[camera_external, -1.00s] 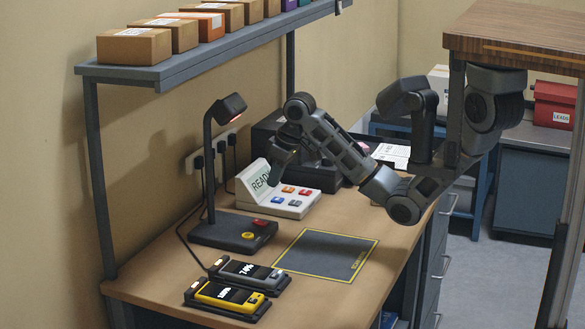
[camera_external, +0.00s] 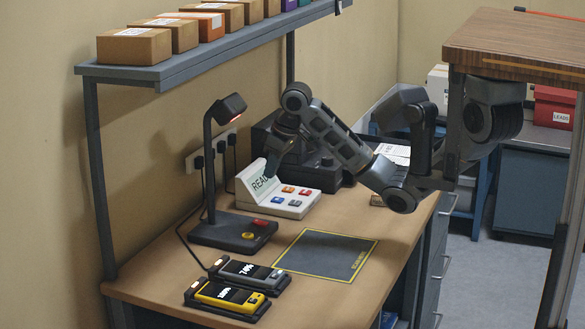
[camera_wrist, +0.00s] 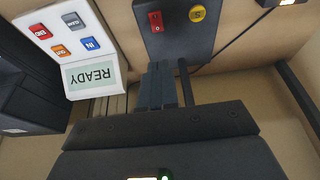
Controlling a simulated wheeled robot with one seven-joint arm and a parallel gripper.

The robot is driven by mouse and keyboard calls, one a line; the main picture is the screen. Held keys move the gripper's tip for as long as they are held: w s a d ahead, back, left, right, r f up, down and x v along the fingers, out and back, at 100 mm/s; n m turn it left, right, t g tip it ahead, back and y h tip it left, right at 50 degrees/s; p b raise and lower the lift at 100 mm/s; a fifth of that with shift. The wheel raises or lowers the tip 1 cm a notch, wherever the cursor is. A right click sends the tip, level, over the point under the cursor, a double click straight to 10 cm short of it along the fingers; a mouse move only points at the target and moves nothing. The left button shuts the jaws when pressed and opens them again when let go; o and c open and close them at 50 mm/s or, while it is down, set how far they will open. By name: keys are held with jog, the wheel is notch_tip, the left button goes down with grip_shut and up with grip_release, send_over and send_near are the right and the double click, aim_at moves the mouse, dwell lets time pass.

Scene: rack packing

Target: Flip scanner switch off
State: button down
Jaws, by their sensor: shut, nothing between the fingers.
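The scanner stands on a dark base (camera_external: 215,232) with an upright post and an angled head (camera_external: 231,106). A red rocker switch (camera_external: 261,222) and a yellow button (camera_external: 248,236) sit on the base. In the wrist view the red switch (camera_wrist: 156,21) is beside the yellow button (camera_wrist: 197,14); which way it is tipped I cannot tell. My gripper (camera_external: 269,176) is shut and empty, raised above the desk in front of the READY display. In the wrist view my fingertips (camera_wrist: 158,64) point toward the scanner base and are apart from the switch in the picture.
A white READY panel (camera_external: 277,209) with coloured buttons stands close to the right of the scanner. Two handheld devices, yellow (camera_external: 229,296) and grey (camera_external: 249,271), lie docked in front. A dark mat (camera_external: 325,255) is clear. A shelf (camera_external: 170,72) with boxes hangs above.

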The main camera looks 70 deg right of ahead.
aim_at(263, 222)
jog(key=shift+w+f, duration=0.1)
dwell(0.3)
jog(key=b+x, duration=0.1)
jog(key=x, duration=0.3)
jog(key=b+x, duration=0.1)
jog(key=x, duration=0.4)
jog(key=b+x, duration=0.1)
jog(key=x, duration=0.3)
jog(key=shift+s+f, duration=0.3)
jog(key=shift+s, duration=0.05)
jog(key=shift+f, duration=0.2)
jog(key=shift+w+f, duration=0.1)
jog(key=shift+f, duration=0.15)
jog(key=shift+s, duration=0.2)
jog(key=shift+s+f+p, duration=0.15)
jog(key=shift+s+p, duration=0.6)
jog(key=shift+p, duration=0.05)
